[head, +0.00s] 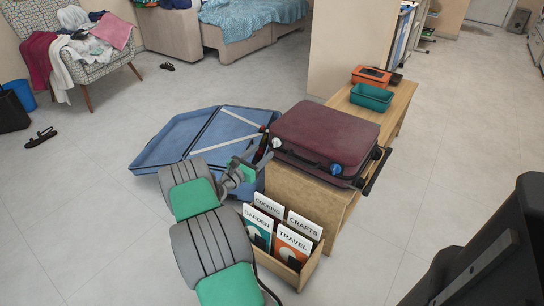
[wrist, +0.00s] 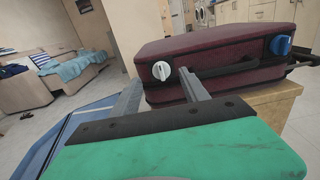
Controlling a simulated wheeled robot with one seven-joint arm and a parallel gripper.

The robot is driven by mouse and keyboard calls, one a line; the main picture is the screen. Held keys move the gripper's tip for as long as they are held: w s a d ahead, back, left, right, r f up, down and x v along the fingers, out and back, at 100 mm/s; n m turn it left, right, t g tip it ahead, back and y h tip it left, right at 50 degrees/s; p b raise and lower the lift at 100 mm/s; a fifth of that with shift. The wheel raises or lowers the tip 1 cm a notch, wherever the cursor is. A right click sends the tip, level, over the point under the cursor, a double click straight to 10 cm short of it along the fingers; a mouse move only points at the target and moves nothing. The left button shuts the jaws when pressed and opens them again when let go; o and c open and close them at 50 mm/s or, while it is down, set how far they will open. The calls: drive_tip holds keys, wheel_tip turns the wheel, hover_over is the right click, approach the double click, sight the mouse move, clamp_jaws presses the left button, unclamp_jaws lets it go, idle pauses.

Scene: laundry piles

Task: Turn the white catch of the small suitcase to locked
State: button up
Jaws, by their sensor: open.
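The small suitcase (head: 325,133) is maroon and lies flat on a wooden bench. Its white catch (wrist: 161,71) is a round knob near the left end of the front side, and it also shows in the head view (head: 277,143). A blue catch (wrist: 280,45) sits near the right end, with the dark handle (wrist: 222,70) between them. My gripper (wrist: 162,79) is open, its fingers pointing at the suitcase front. In the wrist view the white catch appears between the fingertips; I cannot tell whether they touch it. The catch's locked or unlocked state is not clear.
The wooden bench (head: 350,206) also bears a teal bin (head: 371,98) and an orange box (head: 371,76). A book box (head: 300,270) stands in front of the bench. An open blue suitcase (head: 185,140) lies on the floor behind my arm.

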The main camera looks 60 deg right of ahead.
sight(274, 141)
drive_tip(key=d, duration=0.2)
drive_tip(key=d+b, duration=0.1)
drive_tip(key=d, duration=0.2)
drive_tip(key=s+d, duration=0.1)
drive_tip(key=d, duration=0.1)
drive_tip(key=shift+s+d+r, duration=0.1)
drive_tip(key=shift+d+r, duration=0.05)
drive_tip(key=shift+d, duration=0.15)
clamp_jaws()
